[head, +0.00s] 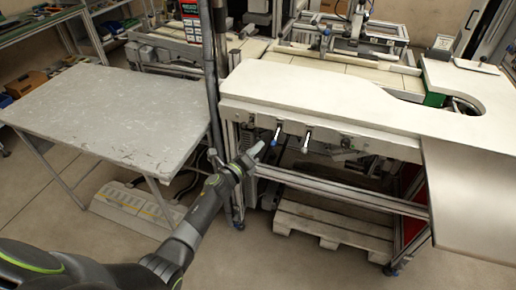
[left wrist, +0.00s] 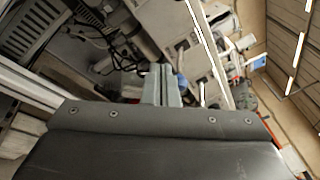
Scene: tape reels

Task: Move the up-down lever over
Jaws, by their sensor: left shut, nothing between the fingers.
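Two small levers hang from the front edge of the white worktable in the head view. One has a blue tip (head: 274,141); the other is pale (head: 306,139) and sits to its right. I cannot tell which is the up-down lever. My left gripper (head: 256,149) is shut and empty, just left of the blue-tipped lever and apparently apart from it. In the left wrist view the shut fingers (left wrist: 161,84) point toward the table's underside, with the blue tip (left wrist: 183,83) close to their right and the pale lever (left wrist: 202,93) further right. My right gripper is not in view.
The white worktable (head: 300,92) overhangs the levers, with a metal frame below and a wooden pallet (head: 335,222) on the floor. A vertical post (head: 212,80) stands close to my left arm. A grey table (head: 105,110) is at left. Open floor lies in front.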

